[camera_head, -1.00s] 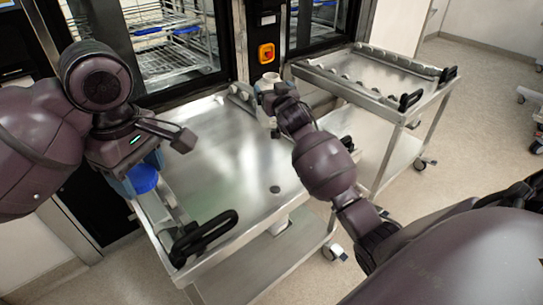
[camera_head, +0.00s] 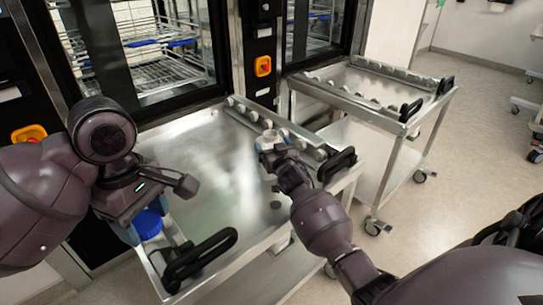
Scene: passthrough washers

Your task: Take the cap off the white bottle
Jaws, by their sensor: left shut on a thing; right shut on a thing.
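My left gripper (camera_head: 140,228) is shut on a blue cap (camera_head: 149,223) at the left, over the near-left edge of the steel cart. My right gripper (camera_head: 273,155) is shut on the white bottle (camera_head: 268,138) and holds it over the right part of the cart. The bottle is small in view and looks upright, with no blue cap on its top. The cap and the bottle are well apart. My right gripper hides the bottle's lower part, and my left gripper hides part of the cap.
The steel cart (camera_head: 215,160) has a bare top, a row of rollers along its far-right side and a black handle (camera_head: 200,262) in front. A second cart (camera_head: 365,82) stands to the right. Washers with racks (camera_head: 165,50) stand behind. Open floor lies at the right.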

